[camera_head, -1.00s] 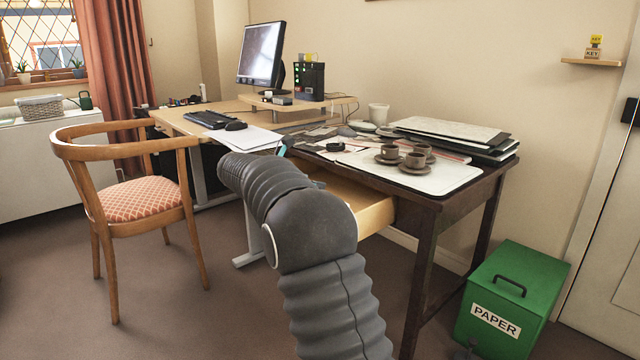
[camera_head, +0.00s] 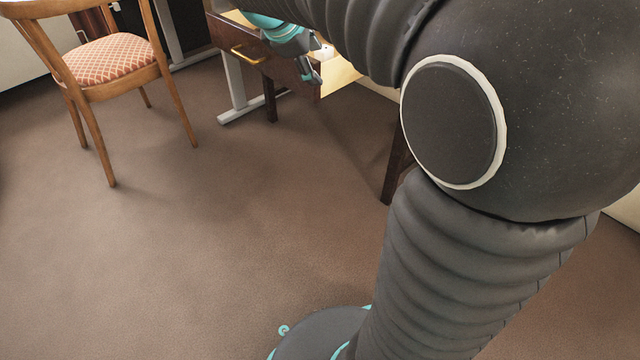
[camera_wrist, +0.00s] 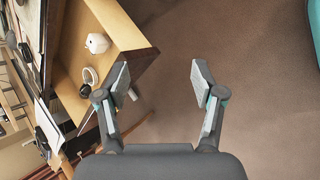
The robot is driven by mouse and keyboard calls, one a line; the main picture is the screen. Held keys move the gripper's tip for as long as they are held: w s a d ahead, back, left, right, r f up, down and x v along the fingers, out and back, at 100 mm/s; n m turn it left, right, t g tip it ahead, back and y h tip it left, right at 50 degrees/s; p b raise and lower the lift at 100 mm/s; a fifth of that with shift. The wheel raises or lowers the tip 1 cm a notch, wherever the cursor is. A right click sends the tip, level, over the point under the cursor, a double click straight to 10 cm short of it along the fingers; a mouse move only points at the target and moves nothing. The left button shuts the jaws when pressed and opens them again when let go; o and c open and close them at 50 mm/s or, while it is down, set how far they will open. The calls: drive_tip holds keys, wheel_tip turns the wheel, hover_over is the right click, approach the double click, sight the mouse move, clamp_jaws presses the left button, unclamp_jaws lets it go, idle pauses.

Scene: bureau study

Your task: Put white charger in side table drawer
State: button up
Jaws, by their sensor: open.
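The side table drawer (camera_head: 265,67) is pulled open, with a dark front, a brass handle and a pale wooden inside. In the wrist view the open drawer (camera_wrist: 118,22) is at the upper left. A small white block, which looks like the white charger (camera_wrist: 97,43), lies inside on the drawer floor. It also shows as a small white spot in the head view (camera_head: 327,52). My gripper (camera_wrist: 161,80) is open and empty, its fingers apart above the carpet by the drawer's front edge. In the head view my gripper (camera_head: 312,60) is beside the drawer, partly overlapping it.
A white ring-shaped item (camera_wrist: 90,76) shows beside the left finger; I cannot tell what it is. A wooden chair (camera_head: 110,60) with a patterned seat stands at the left. A dark table leg (camera_head: 396,165) is behind my arm. The carpet (camera_head: 190,260) is clear.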

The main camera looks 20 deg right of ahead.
drive_tip(key=s+a+f+m+y, duration=0.2)
drive_tip(key=s+a+f+m, duration=0.1)
drive_tip(key=s, duration=0.5)
drive_tip(key=s+a+f+m+t+y, duration=0.1)
drive_tip(key=s+a+f+m+y, duration=0.1)
drive_tip(key=s+m, duration=0.3)
drive_tip(key=s+a+f+m+y, duration=0.2)
drive_tip(key=s+a+f+m, duration=0.2)
drive_tip(key=s, duration=0.7)
drive_tip(key=shift+f+t, duration=0.3)
drive_tip(key=shift+f, duration=0.1)
